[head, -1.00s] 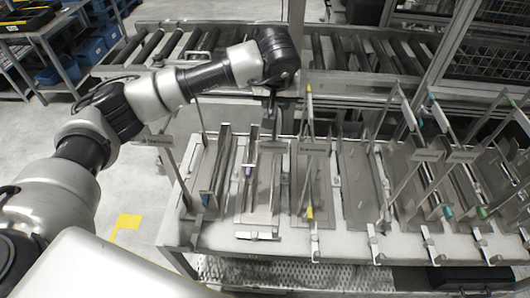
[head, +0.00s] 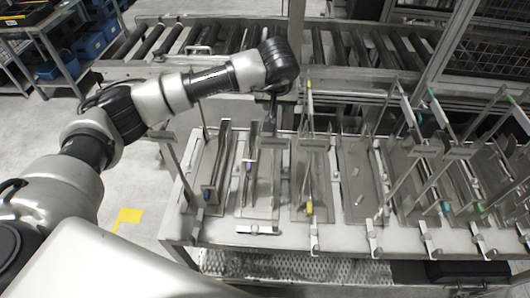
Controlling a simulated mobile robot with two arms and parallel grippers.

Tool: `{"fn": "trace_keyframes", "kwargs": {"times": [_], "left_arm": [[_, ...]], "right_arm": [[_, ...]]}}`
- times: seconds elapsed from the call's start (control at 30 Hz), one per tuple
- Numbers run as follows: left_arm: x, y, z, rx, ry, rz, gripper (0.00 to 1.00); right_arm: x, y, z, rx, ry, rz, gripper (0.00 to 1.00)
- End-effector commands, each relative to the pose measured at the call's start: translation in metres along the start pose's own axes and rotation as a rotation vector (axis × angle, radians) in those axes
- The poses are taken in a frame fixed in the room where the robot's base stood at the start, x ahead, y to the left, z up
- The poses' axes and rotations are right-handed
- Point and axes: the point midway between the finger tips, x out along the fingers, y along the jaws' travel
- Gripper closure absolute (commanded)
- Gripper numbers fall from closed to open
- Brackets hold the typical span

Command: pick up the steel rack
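Several steel racks stand side by side on a pale table (head: 340,240), each a flat plate with upright posts and coloured clips. One steel rack (head: 262,195) with a purple clip is below my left gripper. Another rack (head: 208,185) with a blue clip is to its left, and one with a yellow clip (head: 310,208) is to its right. My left gripper (head: 270,112) points down over the back of the racks. Its fingers are small and dark, and I cannot tell whether they are open or touch a rack. My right gripper is out of view.
A roller conveyor (head: 190,42) runs behind the table. A metal mesh cage (head: 480,50) stands at the back right. A shelf with blue bins (head: 88,45) is at the far left. The floor left of the table is clear, with a yellow mark (head: 128,216).

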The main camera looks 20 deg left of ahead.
Motion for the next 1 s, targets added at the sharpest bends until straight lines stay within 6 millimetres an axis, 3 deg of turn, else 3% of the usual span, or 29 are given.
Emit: {"fn": "trace_keyframes", "kwargs": {"times": [0.57, 0.83, 1.0], "left_arm": [[0.0018, -0.0001, 0.0007, 0.0, 0.0, 0.0, 0.61], [0.0019, -0.0001, 0.0008, 0.0, 0.0, 0.0, 1.0], [0.002, -0.0001, 0.0008, 0.0, 0.0, 0.0, 1.0]], "right_arm": [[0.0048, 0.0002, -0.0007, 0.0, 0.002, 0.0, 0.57], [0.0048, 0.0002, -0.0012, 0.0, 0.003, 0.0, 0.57], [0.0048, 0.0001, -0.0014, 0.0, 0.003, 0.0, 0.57]]}}
